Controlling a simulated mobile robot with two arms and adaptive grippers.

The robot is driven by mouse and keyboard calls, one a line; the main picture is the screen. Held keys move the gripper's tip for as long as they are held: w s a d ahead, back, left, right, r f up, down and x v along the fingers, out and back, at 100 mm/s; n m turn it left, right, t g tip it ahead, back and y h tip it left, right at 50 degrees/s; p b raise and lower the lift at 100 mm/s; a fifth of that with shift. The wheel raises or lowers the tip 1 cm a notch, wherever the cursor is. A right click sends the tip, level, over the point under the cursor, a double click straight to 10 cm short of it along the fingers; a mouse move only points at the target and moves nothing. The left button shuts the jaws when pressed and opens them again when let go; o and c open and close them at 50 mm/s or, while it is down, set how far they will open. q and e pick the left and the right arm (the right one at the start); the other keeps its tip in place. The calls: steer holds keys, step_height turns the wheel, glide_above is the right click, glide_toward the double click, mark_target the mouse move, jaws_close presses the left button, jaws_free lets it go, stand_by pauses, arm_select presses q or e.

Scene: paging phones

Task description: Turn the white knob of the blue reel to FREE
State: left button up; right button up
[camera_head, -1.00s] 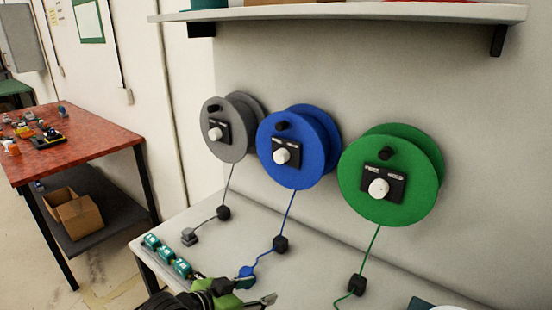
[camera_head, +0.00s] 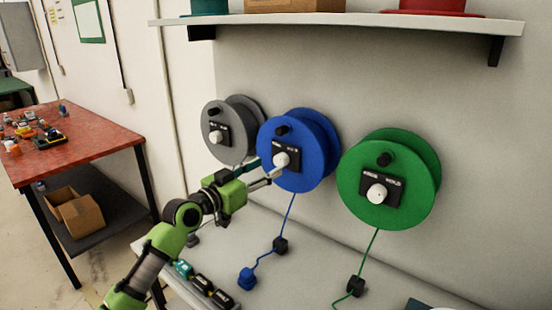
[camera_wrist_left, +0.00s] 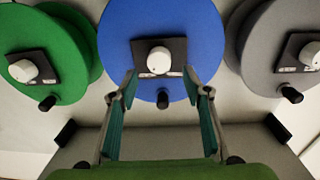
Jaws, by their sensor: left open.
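The blue reel (camera_head: 312,140) is on the wall between a grey and a green reel. Its white knob (camera_head: 281,159) sits on a small black plate (camera_head: 290,153), whose lettering I cannot read. My left gripper (camera_head: 268,168) is raised at the front of the blue reel, close to the knob. In the left wrist view, the white knob (camera_wrist_left: 158,60) lies between and a little beyond the open fingertips (camera_wrist_left: 162,78), which show no contact with it. The blue reel (camera_wrist_left: 165,25) fills the upper middle there. My right gripper is not in view.
The grey reel (camera_head: 218,150) stands close on the left and the green reel (camera_head: 415,170) on the right. A black peg (camera_head: 282,129) juts from the blue reel above its plate. A shelf (camera_head: 350,19) is overhead. The bench (camera_head: 310,265) below holds cords and small blocks.

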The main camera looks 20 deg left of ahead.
mark_target(278, 161)
arm_select(q)
steer(key=shift+p+x, duration=0.4)
steer(key=shift+x, duration=2.25)
steer(key=shift+c, duration=0.3)
steer(key=c, duration=1)
